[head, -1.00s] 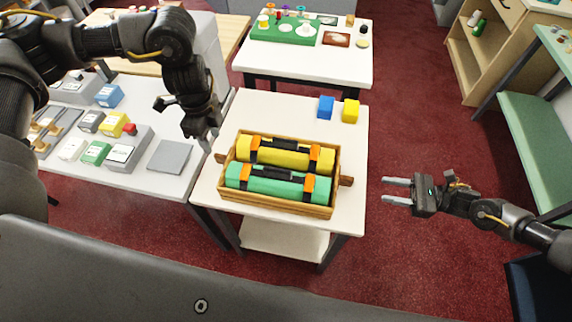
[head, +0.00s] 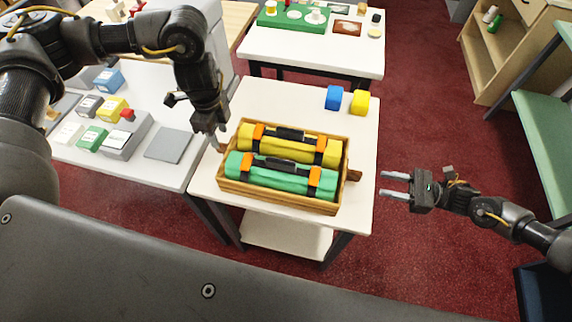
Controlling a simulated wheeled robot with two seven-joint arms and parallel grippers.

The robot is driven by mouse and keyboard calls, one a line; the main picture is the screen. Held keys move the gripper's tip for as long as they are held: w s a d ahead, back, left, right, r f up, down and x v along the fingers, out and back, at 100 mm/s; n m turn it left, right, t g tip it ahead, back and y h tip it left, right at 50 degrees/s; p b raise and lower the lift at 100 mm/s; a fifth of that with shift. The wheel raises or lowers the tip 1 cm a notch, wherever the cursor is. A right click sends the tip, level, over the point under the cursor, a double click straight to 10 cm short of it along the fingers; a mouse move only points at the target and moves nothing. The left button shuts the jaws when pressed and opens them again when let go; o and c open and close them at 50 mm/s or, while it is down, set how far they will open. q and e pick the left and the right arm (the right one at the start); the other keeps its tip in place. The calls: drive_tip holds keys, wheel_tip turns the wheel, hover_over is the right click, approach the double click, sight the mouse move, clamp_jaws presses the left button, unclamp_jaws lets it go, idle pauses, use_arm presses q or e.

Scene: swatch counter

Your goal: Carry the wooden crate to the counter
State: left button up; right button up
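The wooden crate (head: 278,200) stands on a small white table (head: 268,104) in the middle of the head view. It holds a yellow roll and a green roll with orange and black fittings. A handle sticks out at each end. My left gripper (head: 217,143) points down at the crate's left handle (head: 222,148); I cannot tell whether its fingers are around the handle or closed. My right gripper (head: 395,184) is open and empty, its two fingers apart and pointing left. It is to the right of the right handle (head: 353,176), with a gap between.
A blue block (head: 334,97) and a yellow block (head: 360,102) stand at the table's back right. A side table with boxes and a grey plate (head: 169,145) is at left. Another white table (head: 310,52) is behind.

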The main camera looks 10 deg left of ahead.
sight(224, 151)
use_arm(q)
wheel_tip(224, 151, down, 9)
drive_tip(key=shift+r, duration=0.1)
use_arm(e)
drive_tip(key=a, duration=0.9)
use_arm(q)
drive_tip(key=shift+c, duration=0.4)
use_arm(e)
drive_tip(key=shift+d, duration=0.1)
drive_tip(key=shift+c, duration=0.4)
use_arm(q)
clamp_jaws()
use_arm(e)
clamp_jaws()
drive_tip(key=shift+r, duration=0.1)
